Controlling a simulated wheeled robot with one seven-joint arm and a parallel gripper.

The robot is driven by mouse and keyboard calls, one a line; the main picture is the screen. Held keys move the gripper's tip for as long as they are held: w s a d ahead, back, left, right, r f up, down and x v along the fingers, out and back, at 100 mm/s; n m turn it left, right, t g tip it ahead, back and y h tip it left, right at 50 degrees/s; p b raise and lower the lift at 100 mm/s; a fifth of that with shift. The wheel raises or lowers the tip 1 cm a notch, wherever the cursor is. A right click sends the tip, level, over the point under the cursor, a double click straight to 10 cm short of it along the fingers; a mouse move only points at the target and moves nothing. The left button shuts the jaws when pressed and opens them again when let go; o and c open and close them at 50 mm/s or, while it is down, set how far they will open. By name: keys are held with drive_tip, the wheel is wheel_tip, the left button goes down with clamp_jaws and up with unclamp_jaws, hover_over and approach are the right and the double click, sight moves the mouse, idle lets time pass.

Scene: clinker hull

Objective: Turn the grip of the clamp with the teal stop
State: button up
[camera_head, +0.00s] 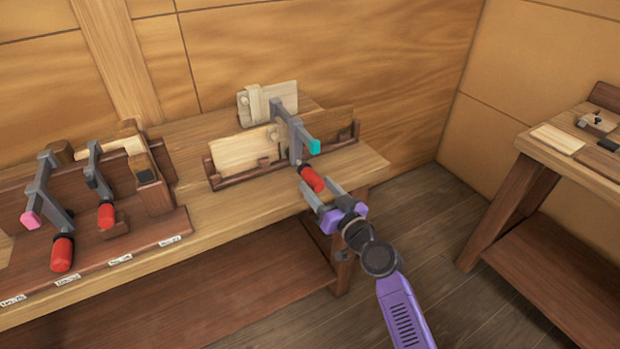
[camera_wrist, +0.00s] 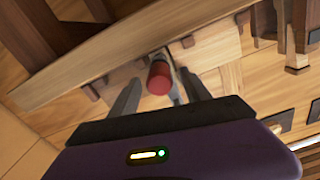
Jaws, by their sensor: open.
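The clamp (camera_head: 294,135) with the teal stop (camera_head: 314,147) sits on the workbench, over pale boards held in a wooden rack. Its red grip (camera_head: 311,179) points toward the bench's front edge. My gripper (camera_head: 322,194) is open at that grip, with its fingers just in front of and around the grip's end. In the wrist view the red grip (camera_wrist: 160,77) lies between the two grey fingers of my gripper (camera_wrist: 162,92), with gaps on both sides. I cannot tell whether a finger touches it.
Two other clamps with red grips, one with a pink stop (camera_head: 30,219), stand in a labelled rack (camera_head: 120,258) at the left. A second table (camera_head: 570,150) with small parts stands at the right. The floor (camera_head: 410,240) between is clear.

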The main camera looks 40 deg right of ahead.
sight(312, 179)
drive_tip(key=shift+x, duration=1.95)
clamp_jaws()
